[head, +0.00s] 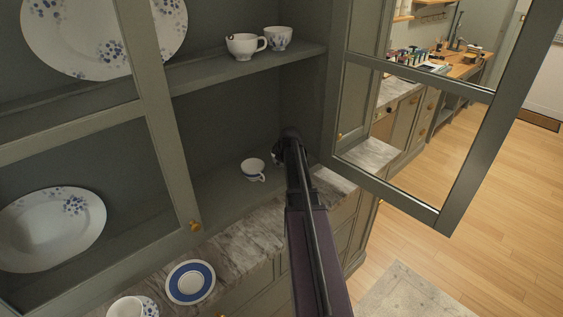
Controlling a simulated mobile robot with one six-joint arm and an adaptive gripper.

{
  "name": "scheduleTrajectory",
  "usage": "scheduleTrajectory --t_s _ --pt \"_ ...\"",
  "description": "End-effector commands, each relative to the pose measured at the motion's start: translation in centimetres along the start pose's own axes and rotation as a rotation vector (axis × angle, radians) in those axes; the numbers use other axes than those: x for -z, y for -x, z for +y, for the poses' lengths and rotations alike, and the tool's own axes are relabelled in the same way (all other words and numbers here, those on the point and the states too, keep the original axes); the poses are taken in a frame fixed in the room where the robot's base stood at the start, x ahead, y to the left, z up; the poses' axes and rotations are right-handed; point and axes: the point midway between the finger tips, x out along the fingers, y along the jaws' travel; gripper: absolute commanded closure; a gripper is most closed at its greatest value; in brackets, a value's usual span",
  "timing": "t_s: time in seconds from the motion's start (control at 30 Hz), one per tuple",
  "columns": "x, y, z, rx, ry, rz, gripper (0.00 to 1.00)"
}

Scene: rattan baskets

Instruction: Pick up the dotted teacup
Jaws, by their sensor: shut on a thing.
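My gripper (292,152) reaches into the lower shelf of the cabinet, at the end of my dark arm. It is shut on a small white thing (275,157), of which only a sliver shows at its left side. My arm hides the rest, so I cannot tell its pattern. I cannot tell for sure which cup is dotted.
An open glass door (451,213) stands right of my arm. A glazed door (160,110) covers the cabinet's left side, with large floral plates (50,228) behind it.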

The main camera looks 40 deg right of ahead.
Motion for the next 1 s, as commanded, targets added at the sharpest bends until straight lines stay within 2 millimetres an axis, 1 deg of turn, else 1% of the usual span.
scheduleTrajectory --t_s 0.27,0.53,0.57,0.6,0.7,1.0 --pt "0.6 1.3 0.4 0.0 0.0 0.0 1.0" --pt "1.5 3.5 1.1 0.0 0.0 0.0 1.0" --pt "1.0 3.7 0.8 -0.001 -0.001 0.0 1.0" --pt "-0.1 4.2 0.1 -0.001 -0.003 -0.001 1.0" --pt "-1.9 5.4 -0.8 -0.001 -0.002 -0.001 1.0" --pt "-7.0 9.0 -3.3 -0.002 -0.002 0.0 1.0"
